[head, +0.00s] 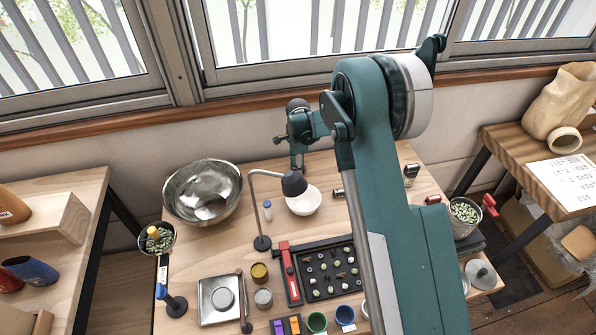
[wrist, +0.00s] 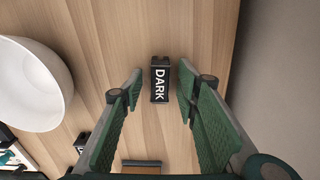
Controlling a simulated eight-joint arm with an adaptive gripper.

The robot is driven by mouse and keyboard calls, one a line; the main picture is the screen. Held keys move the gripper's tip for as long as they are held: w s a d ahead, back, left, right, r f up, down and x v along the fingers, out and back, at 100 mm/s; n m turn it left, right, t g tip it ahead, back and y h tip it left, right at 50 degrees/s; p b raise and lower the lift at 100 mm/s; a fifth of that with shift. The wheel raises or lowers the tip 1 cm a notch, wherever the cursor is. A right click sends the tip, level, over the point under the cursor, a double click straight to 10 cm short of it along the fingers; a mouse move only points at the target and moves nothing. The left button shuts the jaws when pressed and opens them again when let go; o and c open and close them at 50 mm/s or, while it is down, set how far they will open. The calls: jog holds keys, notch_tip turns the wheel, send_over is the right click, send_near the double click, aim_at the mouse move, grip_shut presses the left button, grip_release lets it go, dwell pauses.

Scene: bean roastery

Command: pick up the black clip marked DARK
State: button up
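The black clip marked DARK (wrist: 160,88) lies on the wooden table in the wrist view, its white letters running along its length. My gripper (wrist: 160,78) is open, with one green-padded finger on each side of the clip and a gap on both sides. The clip appears between the fingertips, but I cannot tell how far above the table they are. In the head view my gripper (head: 297,150) is at the back edge of the table, beyond the lamp. The clip cannot be made out there.
A white bowl (wrist: 32,88) lies left of my gripper; it also shows under the black lamp (head: 293,184) in the head view. A steel bowl (head: 203,192) stands at the back left. A black sorting tray (head: 312,243) lies further forward. Bare table surrounds the clip.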

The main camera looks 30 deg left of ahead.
dwell(0.5)
jog(key=c, duration=0.7)
jog(key=shift+c, duration=0.2)
jog(key=shift+r, duration=0.2)
notch_tip(320, 180, up, 10)
jog(key=shift+f+p, duration=0.2)
jog(key=shift+p, duration=0.2)
